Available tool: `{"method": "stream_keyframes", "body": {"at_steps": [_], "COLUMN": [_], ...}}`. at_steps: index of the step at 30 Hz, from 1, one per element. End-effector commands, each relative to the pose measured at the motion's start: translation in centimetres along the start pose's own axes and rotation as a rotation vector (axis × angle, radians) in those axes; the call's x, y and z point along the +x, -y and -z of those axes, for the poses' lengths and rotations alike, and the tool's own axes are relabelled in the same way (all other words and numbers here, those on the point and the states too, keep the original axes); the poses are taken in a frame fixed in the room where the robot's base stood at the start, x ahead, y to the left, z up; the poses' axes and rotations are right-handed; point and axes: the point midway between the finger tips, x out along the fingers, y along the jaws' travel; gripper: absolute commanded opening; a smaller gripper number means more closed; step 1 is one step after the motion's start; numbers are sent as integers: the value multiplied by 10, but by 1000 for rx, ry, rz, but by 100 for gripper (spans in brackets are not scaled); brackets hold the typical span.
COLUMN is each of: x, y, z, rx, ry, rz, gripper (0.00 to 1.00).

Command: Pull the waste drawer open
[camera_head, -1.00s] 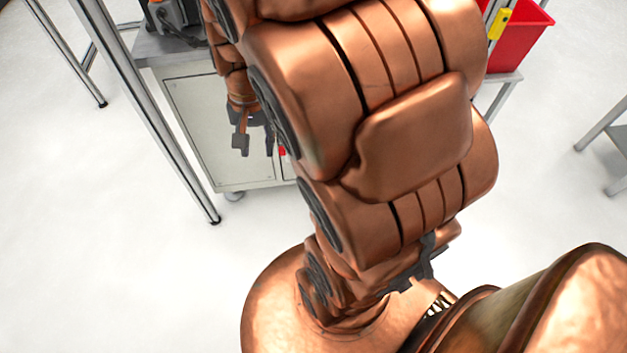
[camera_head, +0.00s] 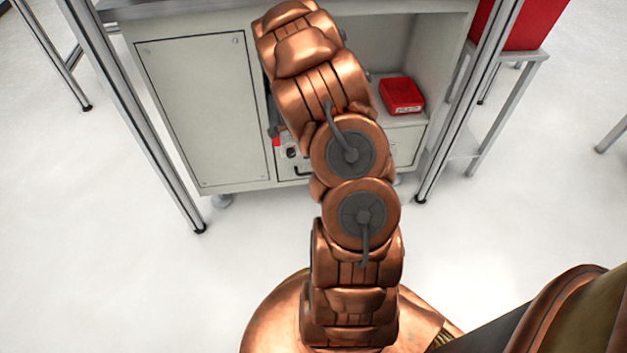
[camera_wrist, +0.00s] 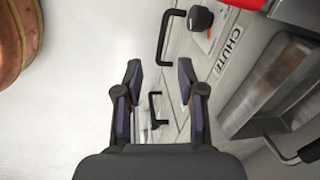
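In the wrist view my gripper (camera_wrist: 160,70) is open, its two dark fingers apart and nothing gripped between them. A small black bar handle (camera_wrist: 155,108) on a pale front shows between the fingers; I cannot tell whether they are level with it. A larger black handle (camera_wrist: 172,40) is just past the fingertips. No waste label is readable, so I cannot tell for sure which front is the waste drawer. In the head view a low drawer front with a black handle (camera_head: 301,171) sits in the cabinet, partly behind my arm, and looks closed. My gripper is mostly hidden there.
A black knob (camera_wrist: 200,18), a "CHUTE" label (camera_wrist: 230,50) and a metal tray with a handle (camera_wrist: 270,95) are close by. A closed cabinet door (camera_head: 205,110) is left, a red bin (camera_head: 401,95) right. Metal posts flank the cabinet; the floor in front is clear.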

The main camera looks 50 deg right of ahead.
Motion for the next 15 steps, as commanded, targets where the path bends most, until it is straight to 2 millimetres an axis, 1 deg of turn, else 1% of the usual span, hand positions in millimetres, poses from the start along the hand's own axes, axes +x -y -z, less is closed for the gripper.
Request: {"method": "stream_keyframes", "body": {"at_steps": [1,3,6,9,15], "x": [31,53,75,87,97], "y": [-2,-1,-1,-1,0], "z": [9,19,29,33,36], "rx": [46,101,159,193,207], "ry": [-2,-8,-13,-14,-16], "rz": [2,11,19,22,26], "gripper": [39,39,39,39,39]}}
